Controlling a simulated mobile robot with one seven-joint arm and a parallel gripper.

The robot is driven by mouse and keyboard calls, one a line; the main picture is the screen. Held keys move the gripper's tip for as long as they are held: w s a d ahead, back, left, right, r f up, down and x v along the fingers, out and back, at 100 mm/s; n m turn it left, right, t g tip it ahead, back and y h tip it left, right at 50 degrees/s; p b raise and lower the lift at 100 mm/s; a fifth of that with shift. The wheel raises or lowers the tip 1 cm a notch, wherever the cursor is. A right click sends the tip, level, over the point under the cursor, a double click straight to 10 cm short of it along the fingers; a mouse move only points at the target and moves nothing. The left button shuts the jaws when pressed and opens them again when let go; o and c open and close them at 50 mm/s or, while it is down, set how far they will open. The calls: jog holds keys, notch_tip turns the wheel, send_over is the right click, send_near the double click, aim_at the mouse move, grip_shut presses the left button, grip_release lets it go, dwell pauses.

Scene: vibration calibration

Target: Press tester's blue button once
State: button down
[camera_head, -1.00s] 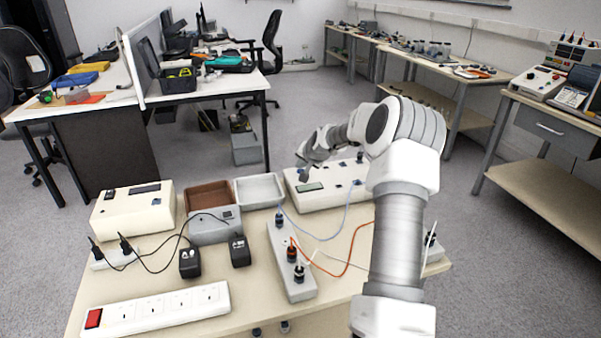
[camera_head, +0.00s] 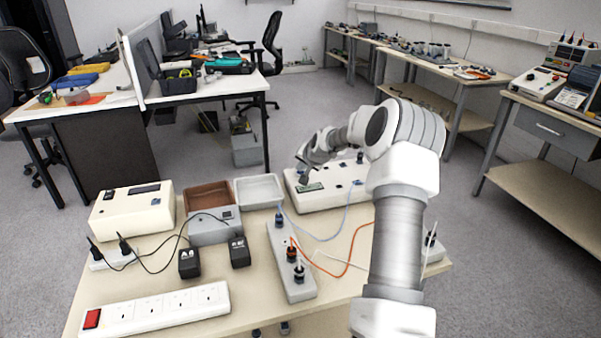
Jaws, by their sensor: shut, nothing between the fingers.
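The tester, a cream box (camera_head: 335,194) with a small greenish display (camera_head: 309,187) and several dark or bluish controls on top, stands at the back right of the near bench. My arm reaches over it from the right. My gripper (camera_head: 302,173) is shut and empty, pointing down over the box's back left corner, close behind the display. It hides part of that corner. At this size I cannot tell which control is the blue button, or whether the fingertips touch the top.
Left of the tester are a grey tray (camera_head: 259,190), a brown tray (camera_head: 208,194) and another cream box (camera_head: 133,213). A grey terminal strip (camera_head: 290,264) with blue and orange leads lies in front. A white power strip (camera_head: 157,308) lies at the front left.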

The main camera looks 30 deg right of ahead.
dwell(0.3)
jog(key=shift+r+p, duration=0.4)
jog(key=shift+r, duration=0.35)
jog(key=shift+r, duration=0.15)
jog(key=shift+r+p, duration=1.4)
jog(key=shift+r, duration=1.05)
jog(key=shift+a, duration=0.1)
